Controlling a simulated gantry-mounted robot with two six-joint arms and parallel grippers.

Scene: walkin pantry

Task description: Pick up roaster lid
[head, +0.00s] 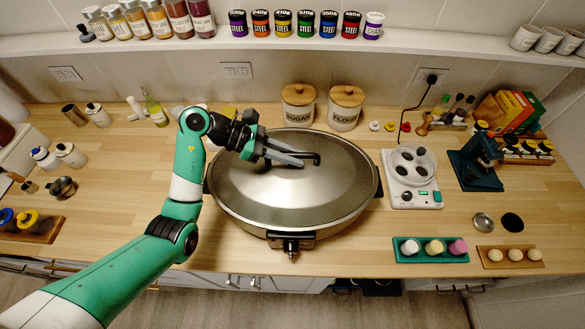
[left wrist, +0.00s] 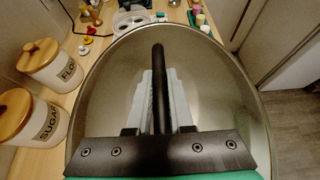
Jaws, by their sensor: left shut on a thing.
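The roaster lid (head: 290,190) is a large silver oval dome with a black bar handle (head: 311,155) across its top. It sits on the dark roaster (head: 292,243) in the middle of the counter. My left gripper (head: 301,159) is at the handle, its grey fingers shut on it from the left. In the left wrist view the black handle (left wrist: 158,85) runs between the two fingers, and the lid (left wrist: 215,95) fills most of the picture below them. The head view shows no clear gap between lid and roaster. My right gripper is not in view.
Sugar (head: 298,105) and flour (head: 345,108) canisters stand close behind the roaster. A white hot plate device (head: 411,178) is to its right, with a teal tray (head: 431,250) in front of that. The counter left of the roaster has bare room.

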